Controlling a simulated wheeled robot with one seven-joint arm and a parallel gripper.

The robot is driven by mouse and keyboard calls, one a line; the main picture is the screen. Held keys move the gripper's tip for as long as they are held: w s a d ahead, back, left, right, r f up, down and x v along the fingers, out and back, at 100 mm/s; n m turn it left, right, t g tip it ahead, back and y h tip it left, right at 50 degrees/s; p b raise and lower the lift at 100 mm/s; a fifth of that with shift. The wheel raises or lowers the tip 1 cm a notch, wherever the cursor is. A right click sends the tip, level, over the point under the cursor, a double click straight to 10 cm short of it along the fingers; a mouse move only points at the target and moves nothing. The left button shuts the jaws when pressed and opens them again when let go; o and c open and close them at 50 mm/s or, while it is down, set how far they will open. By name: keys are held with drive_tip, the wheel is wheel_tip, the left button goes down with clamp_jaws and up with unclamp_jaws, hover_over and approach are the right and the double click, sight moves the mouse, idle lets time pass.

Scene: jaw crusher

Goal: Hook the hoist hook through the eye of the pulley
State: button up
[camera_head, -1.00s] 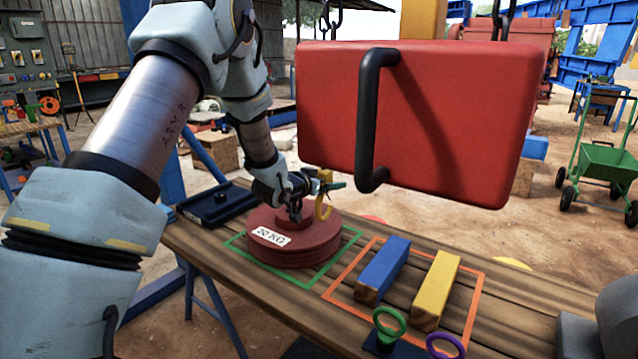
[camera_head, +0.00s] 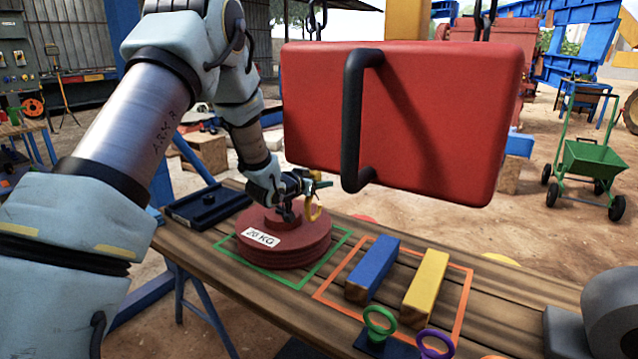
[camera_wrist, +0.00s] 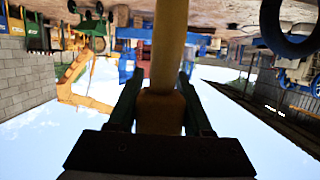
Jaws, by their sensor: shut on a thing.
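My gripper (camera_head: 310,184) is shut on a yellow hook (camera_head: 314,209), which hangs in front of the top of a dark red stacked disc weight marked 20 KG (camera_head: 290,254). In the wrist view the thick yellow shaft of the hook (camera_wrist: 168,50) stands between the two dark fingers of my gripper (camera_wrist: 165,100). I cannot tell whether the hook touches the weight or is apart from it. A dark ring (camera_wrist: 268,25) shows at the upper right of the wrist view; I cannot tell what it belongs to. I cannot pick out a pulley or its eye for certain.
A large red block with a black handle (camera_head: 420,110) hangs on chains, close to the right of my gripper. Blue (camera_head: 374,265) and yellow (camera_head: 427,282) bars lie in an orange outline on the wooden table. Green (camera_head: 379,322) and purple (camera_head: 436,342) rings stand at the front.

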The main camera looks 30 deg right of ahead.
clamp_jaws()
idle(0.8)
